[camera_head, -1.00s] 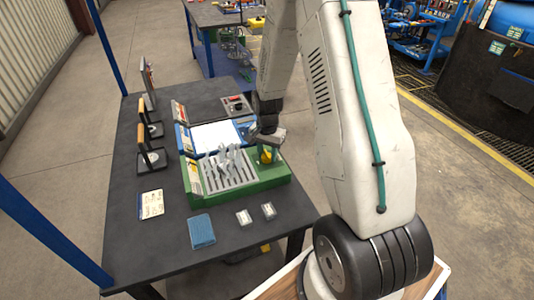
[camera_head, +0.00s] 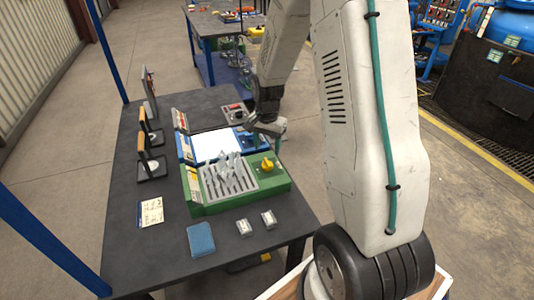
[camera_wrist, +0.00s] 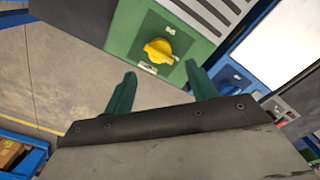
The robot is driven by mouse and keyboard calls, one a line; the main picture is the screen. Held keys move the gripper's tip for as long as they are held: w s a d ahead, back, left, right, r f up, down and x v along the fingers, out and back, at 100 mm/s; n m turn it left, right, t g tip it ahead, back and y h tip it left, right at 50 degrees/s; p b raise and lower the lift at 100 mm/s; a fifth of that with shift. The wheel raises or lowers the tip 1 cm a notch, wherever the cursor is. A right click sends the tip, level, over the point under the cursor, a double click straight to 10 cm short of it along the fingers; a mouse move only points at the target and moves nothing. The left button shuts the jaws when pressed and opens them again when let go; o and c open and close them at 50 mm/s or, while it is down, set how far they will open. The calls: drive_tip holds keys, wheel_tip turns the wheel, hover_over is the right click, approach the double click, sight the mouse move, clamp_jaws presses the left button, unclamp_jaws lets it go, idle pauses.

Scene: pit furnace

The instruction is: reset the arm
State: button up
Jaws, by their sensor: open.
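My gripper (camera_head: 268,138) hangs above the right side of the workbench, beside the blue and green units. In the wrist view my gripper (camera_wrist: 162,92) shows two green fingers spread apart with nothing between them. A yellow knob (camera_wrist: 159,50) on the green unit (camera_wrist: 125,20) lies beyond the fingertips, and the gripper is clear of it. In the head view the yellow knob (camera_head: 267,165) sits on the right end of the green unit (camera_head: 240,199), which has a slotted plate with grey pieces on it. The arm partly hides the blue unit behind.
The dark workbench (camera_head: 130,235) also carries a blue pad (camera_head: 201,239), two small pale blocks (camera_head: 244,227), a paper card (camera_head: 150,212) and upright stands at left. A blue post (camera_head: 50,240) stands at the front left. Another table (camera_head: 205,22) is behind.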

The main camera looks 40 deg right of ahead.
drive_tip(key=shift+r, duration=0.2)
idle(0.5)
drive_tip(key=s+a+r+n, duration=0.6)
drive_tip(key=s+a+r, duration=0.2)
drive_tip(key=s+r, duration=0.3)
drive_tip(key=s+a+r+n+t, duration=0.1)
drive_tip(key=s+a+r+n, duration=0.5)
drive_tip(key=s+r, duration=0.6)
drive_tip(key=s+a, duration=0.2)
drive_tip(key=s, duration=0.2)
drive_tip(key=shift+s+a+r, duration=0.15)
drive_tip(key=shift+s+r, duration=0.05)
drive_tip(key=shift+r, duration=0.1)
